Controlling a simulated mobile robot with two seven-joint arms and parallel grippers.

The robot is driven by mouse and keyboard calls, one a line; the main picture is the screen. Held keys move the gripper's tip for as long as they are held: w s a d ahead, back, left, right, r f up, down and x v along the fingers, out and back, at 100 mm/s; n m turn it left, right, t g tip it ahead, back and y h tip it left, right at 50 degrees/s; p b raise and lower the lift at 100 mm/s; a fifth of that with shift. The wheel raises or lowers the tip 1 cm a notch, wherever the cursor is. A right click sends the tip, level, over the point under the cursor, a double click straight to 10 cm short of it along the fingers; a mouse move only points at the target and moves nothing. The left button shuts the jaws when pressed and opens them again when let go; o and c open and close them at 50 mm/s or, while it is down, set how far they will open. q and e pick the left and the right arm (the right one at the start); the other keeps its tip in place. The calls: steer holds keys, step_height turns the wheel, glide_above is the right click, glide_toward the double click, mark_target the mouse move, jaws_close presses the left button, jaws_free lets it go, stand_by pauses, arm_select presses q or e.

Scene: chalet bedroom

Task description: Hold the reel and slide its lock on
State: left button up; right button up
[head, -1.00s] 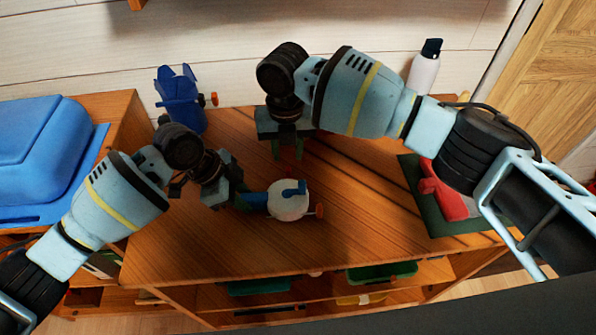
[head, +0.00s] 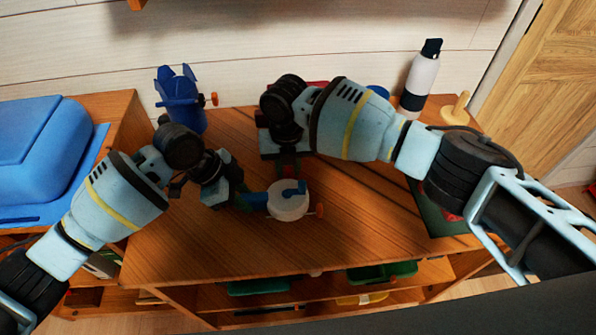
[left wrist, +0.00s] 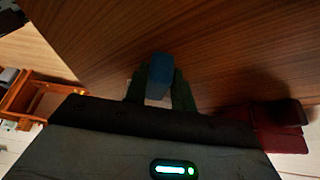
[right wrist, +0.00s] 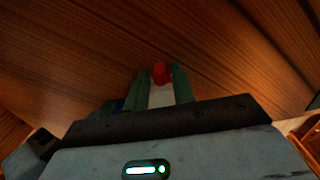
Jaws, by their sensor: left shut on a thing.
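The reel (head: 288,201) is a pale round body with a blue arm and a red-orange knob (head: 320,209). It is over the front part of the wooden cabinet top. My left gripper (head: 243,200) is shut on its blue part, which shows between the fingers in the left wrist view (left wrist: 159,72). My right gripper (head: 288,172) is open, just behind the reel, pointing down at it. In the right wrist view, a pale part (right wrist: 161,95) and a red tip (right wrist: 160,73) show between its spread fingers. I cannot tell whether they touch. No lock is clearly distinguishable from the knob.
A blue object (head: 182,100) with an orange knob stands at the back left. A white bottle (head: 420,78) and a wooden peg stand (head: 456,110) are at the back right. A green mat (head: 432,212) lies under my right arm. Bare wood is clear in front.

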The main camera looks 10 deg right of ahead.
jaws_close()
steer(key=shift+d, duration=0.95)
steer(key=shift+o, duration=1.4)
jaws_free()
step_height(320, 180, up, 6)
